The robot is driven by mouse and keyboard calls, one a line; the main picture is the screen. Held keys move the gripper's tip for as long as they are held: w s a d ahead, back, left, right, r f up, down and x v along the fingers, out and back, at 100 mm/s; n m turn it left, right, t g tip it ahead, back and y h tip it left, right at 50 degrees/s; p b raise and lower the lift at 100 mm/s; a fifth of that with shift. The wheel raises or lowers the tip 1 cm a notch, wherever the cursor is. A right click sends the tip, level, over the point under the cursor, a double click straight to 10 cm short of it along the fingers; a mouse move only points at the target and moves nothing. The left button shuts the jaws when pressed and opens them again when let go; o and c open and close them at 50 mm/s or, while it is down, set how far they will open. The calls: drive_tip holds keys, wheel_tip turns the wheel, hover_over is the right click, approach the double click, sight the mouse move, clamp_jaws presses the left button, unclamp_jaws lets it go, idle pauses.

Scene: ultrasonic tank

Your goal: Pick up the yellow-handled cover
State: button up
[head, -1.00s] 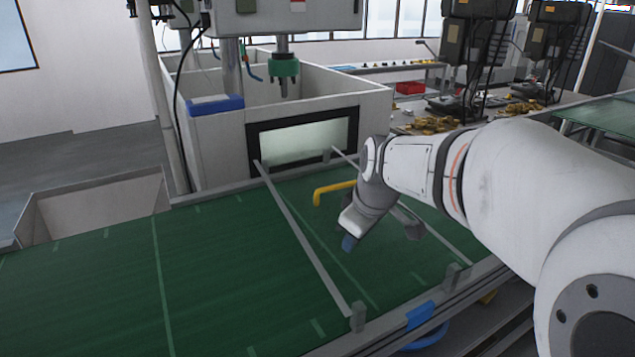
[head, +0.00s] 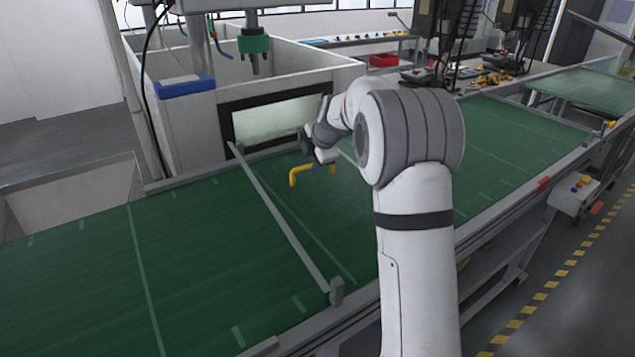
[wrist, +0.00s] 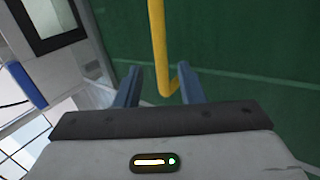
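The cover's own body cannot be made out in the head view. My gripper (head: 323,155) is at the right end of the handle, partly hidden by my arm. In the wrist view the yellow handle (wrist: 158,45) runs down between the two blue-grey fingers and bends near their base. My gripper (wrist: 160,78) is open there, with a gap on both sides of the bar.
The white tank (head: 180,130) with a black-framed window (head: 268,121) rises just behind the handle. A grey rail (head: 280,222) lies left of it. Green belt (head: 80,265) is clear to the left. A blue block (head: 185,87) sits on the tank's edge.

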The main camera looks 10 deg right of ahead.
sight(310, 165)
drive_tip(key=p+x, duration=0.1)
drive_tip(key=x, duration=0.1)
drive_tip(key=p+x, duration=0.1)
drive_tip(key=x, duration=0.2)
drive_tip(key=shift+w+d+f, duration=0.1)
drive_tip(key=shift+d, duration=0.1)
drive_tip(key=c, duration=0.7)
clamp_jaws()
drive_tip(key=shift+w+r, duration=0.1)
drive_tip(key=shift+r, duration=0.15)
